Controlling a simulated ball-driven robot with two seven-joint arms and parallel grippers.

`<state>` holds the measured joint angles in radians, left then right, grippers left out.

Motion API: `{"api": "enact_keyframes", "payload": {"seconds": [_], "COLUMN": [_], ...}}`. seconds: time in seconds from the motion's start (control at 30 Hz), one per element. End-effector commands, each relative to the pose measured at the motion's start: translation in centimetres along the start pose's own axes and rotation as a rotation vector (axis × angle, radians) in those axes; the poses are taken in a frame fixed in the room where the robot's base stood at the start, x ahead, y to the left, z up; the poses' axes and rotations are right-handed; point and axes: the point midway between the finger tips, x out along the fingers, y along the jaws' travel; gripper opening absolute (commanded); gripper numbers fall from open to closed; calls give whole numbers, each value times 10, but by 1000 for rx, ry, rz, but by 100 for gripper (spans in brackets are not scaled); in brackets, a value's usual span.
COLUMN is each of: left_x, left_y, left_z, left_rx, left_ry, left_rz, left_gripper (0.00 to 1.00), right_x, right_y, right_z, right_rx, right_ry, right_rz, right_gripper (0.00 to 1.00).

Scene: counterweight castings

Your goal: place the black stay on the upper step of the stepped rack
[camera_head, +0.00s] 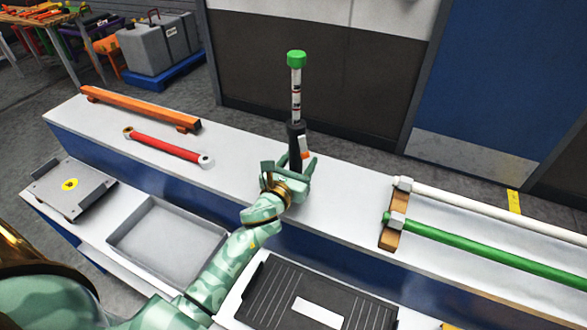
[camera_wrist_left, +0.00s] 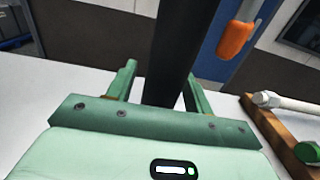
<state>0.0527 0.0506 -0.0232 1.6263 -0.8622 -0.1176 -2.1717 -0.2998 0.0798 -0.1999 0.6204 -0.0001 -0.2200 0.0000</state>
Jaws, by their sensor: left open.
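The black stay (camera_head: 295,130) stands upright over the upper step (camera_head: 345,195) of the stepped rack. It has a black lower body, a pale banded rod, a green cap and an orange tab. My left gripper (camera_head: 290,175) is open at its lower end, which it hides in the head view. In the left wrist view the black body of the stay (camera_wrist_left: 170,55) rises between and beyond the two open green fingers (camera_wrist_left: 160,90). I cannot tell whether the fingers touch it, and its foot is hidden. My right gripper is not in view.
On the upper step lie an orange bar (camera_head: 140,107), a red rod (camera_head: 165,146), and white (camera_head: 480,207) and green (camera_head: 480,250) rods on a wooden block (camera_head: 392,233). The lower level holds a grey plate (camera_head: 90,185), a grey tray (camera_head: 165,243) and a black ribbed tray (camera_head: 370,312).

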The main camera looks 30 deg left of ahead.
Motion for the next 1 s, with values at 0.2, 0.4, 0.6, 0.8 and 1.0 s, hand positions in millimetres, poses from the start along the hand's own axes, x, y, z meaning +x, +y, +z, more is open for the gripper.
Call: {"api": "enact_keyframes", "payload": {"seconds": [0.2, 0.4, 0.6, 0.8, 1.0], "left_x": [-39, -87, -115, -120, -120], "left_y": [0, 0, 0, 0, 0], "left_z": [0, 0, 0, 1, 1], "left_rx": [0, -2, 0, -1, -1], "left_ry": [2, 2, 0, -1, -1], "left_rz": [0, 0, 1, 0, 0], "left_gripper": [51, 51, 51, 51, 51], "right_x": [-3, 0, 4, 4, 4], "right_y": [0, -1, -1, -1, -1], "right_z": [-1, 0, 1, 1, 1], "right_rx": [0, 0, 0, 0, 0], "right_ry": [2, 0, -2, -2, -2], "right_rz": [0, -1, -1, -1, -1], "right_gripper": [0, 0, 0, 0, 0]}}
